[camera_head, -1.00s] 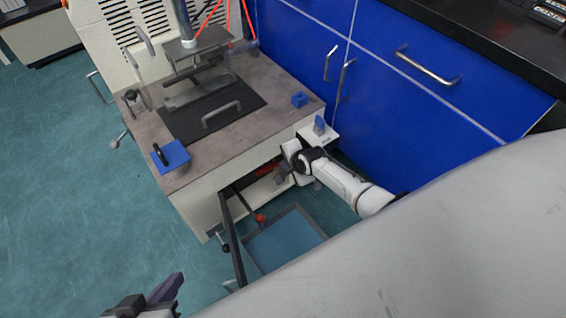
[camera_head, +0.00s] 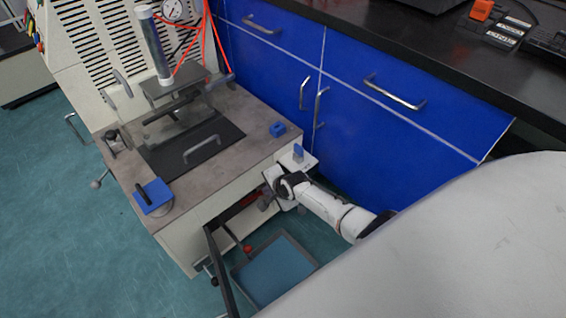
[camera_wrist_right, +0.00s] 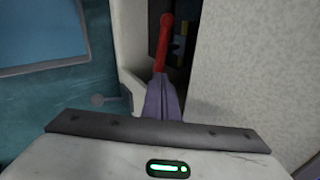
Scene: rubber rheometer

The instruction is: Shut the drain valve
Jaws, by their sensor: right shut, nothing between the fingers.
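The drain valve seems to be the red lever (camera_wrist_right: 161,50) in the right wrist view, a red bar with a rounded end in the dark opening of the machine. A red strip (camera_head: 243,203) also shows in that opening in the head view, partly hidden. My right gripper (camera_head: 266,200) is at the right end of the opening, low on the machine's front. In the right wrist view its fingers (camera_wrist_right: 161,88) are shut, with their tips against or just in front of the lever's near end; I cannot tell if they touch. My left gripper is out of view.
A dark panel (camera_head: 219,270) stands out from the opening. Blue cabinets (camera_head: 400,130) stand close on the right. Open floor lies to the left.

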